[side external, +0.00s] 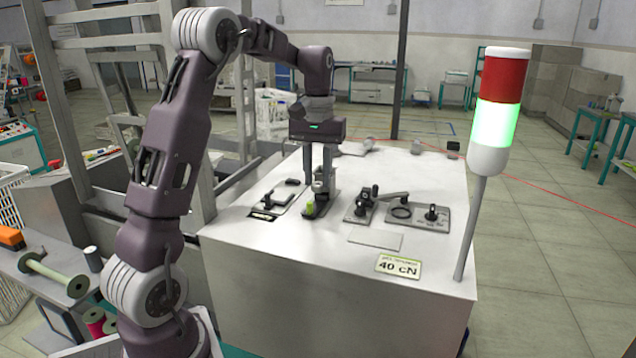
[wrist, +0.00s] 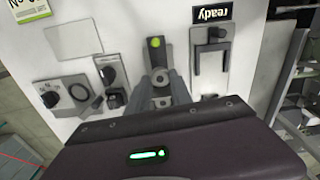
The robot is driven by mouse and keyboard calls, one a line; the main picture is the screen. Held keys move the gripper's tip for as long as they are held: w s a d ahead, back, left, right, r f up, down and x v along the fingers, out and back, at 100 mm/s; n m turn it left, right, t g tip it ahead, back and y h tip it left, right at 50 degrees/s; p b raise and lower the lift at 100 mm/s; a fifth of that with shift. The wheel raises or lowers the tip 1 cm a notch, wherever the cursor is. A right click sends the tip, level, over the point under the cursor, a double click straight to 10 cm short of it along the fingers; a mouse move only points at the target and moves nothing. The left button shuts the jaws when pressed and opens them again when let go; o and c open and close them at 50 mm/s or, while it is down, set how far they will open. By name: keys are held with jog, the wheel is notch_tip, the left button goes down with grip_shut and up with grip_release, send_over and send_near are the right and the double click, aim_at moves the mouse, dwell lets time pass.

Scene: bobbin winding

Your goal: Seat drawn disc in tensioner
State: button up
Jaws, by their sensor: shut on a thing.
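My gripper (side external: 320,187) points straight down over the white bench top. Its two fingers are close together around a small pale round piece (side external: 318,186), which looks like the disc. In the wrist view the gripper (wrist: 163,82) shows the grey disc (wrist: 160,77) between its fingers. Just below the fingers in the side view is a dark narrow fixture with a bright green tip (side external: 310,208). The green tip also shows beyond the fingers in the wrist view (wrist: 155,42). I cannot tell whether the disc touches this fixture or which fixture is the tensioner.
Right of the gripper stand a black-knobbed block (side external: 360,207) and a grey plate with a ring and knob (side external: 418,214). Left is a plate with a black handle (side external: 268,202). A "40 cN" card (side external: 398,266) lies in front. A signal tower (side external: 497,110) shows green.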

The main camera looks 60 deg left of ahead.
jog(key=shift+r, duration=0.7)
jog(key=w+d+m, duration=0.1)
jog(key=w+d, duration=0.1)
jog(key=d, duration=0.1)
jog(key=w+d+m, duration=0.1)
jog(key=w+d, duration=0.2)
jog(key=w+d+m, duration=0.2)
jog(key=w+d, duration=0.1)
jog(key=d, duration=0.1)
jog(key=shift+f, duration=0.4)
jog(key=w+d+r+n, duration=0.2)
jog(key=w+n, duration=0.2)
jog(key=w, duration=0.2)
jog(key=shift+d+f, duration=0.15)
jog(key=shift+f, duration=2.2)
jog(key=shift+f, duration=0.75)
